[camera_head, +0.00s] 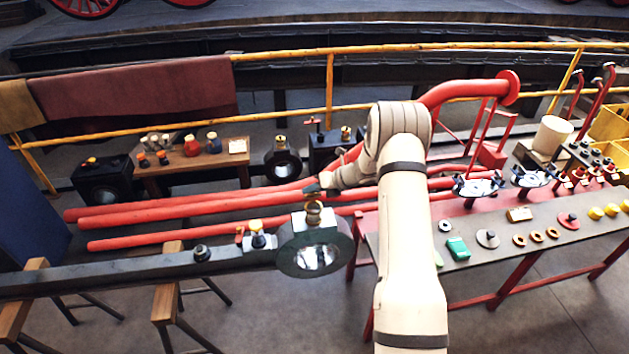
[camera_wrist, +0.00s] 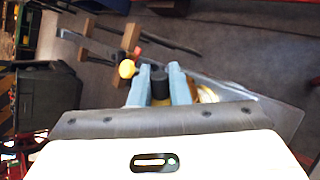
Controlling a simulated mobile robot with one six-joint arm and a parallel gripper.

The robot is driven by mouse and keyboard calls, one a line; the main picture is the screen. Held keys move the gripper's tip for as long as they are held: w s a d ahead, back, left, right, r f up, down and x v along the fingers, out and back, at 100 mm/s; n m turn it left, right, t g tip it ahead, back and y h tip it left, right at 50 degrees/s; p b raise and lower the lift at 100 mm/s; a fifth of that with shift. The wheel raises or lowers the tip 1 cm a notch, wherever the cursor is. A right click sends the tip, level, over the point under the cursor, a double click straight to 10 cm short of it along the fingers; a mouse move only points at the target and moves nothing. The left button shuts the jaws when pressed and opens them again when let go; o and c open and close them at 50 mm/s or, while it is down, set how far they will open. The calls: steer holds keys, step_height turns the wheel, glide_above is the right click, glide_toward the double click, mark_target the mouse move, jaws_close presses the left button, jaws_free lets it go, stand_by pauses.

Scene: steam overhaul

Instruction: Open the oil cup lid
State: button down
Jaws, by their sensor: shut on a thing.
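The big rod end (camera_head: 318,250) is a dark steel block with a round shiny bore, at the right end of a long dark rod. A brass oil cup (camera_head: 314,217) stands upright on top of it. My gripper (camera_head: 312,189) reaches in from the right, just above the cup. In the wrist view, the two blue-grey fingers of my gripper (camera_wrist: 162,86) close on a dark knob (camera_wrist: 159,78), seemingly the lid's. Brass of the oil cup (camera_wrist: 207,94) shows beside the right finger. The fingers hide most of the lid, so I cannot tell how far it is raised.
A yellow-topped fitting (camera_head: 257,233) and a dark nut (camera_head: 201,253) sit on the rod (camera_head: 130,275) left of the cup. Red pipes (camera_head: 170,210) run behind. A workbench (camera_head: 480,262) with parts stands to the right. Wooden-topped trestles (camera_head: 168,285) support the rod.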

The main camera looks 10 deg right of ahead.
steer(key=shift+w+f+m+g+p, duration=0.25)
steer(key=shift+w+m+g, duration=0.5)
steer(key=shift+g, duration=0.55)
steer(key=shift+w+f+m+g+p, duration=0.1)
steer(key=shift+w+m+g+p, duration=0.15)
steer(key=shift+w+m+g, duration=0.75)
steer(key=shift+s+n+g, duration=0.25)
steer(key=shift+s+g, duration=0.05)
steer(key=c, duration=1.5)
jaws_free()
steer(key=shift+a, duration=0.1)
steer(key=shift+o, duration=0.3)
